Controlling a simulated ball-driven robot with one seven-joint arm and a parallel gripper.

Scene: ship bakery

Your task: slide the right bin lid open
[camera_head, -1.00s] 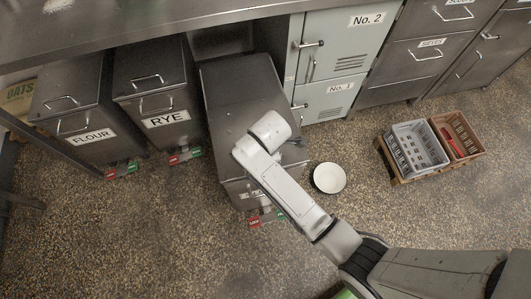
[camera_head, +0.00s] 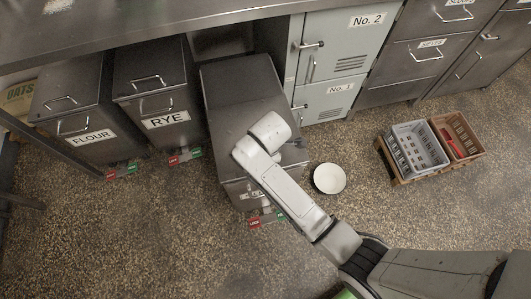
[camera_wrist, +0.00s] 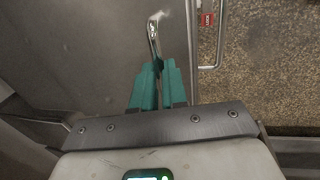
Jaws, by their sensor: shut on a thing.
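The right bin (camera_head: 235,95) is a dark metal bin that stands farther out from under the counter than the other two. Its lid (camera_wrist: 95,60) fills the left of the wrist view, and I cannot tell how far it is open. My gripper (camera_wrist: 158,72) has teal fingers shut on the lid's metal handle (camera_wrist: 153,35). A second, longer metal handle (camera_wrist: 207,62) shows beside it, on the bin's front. In the head view my arm covers the front of the lid, the handle and most of the bin's label.
The rye bin (camera_head: 150,85) and the flour bin (camera_head: 75,95) stand to the left under the counter (camera_head: 150,25). A white bowl (camera_head: 329,178) lies on the floor at right. Two crates (camera_head: 418,147) sit farther right, before the lockers (camera_head: 345,45). The front floor is open.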

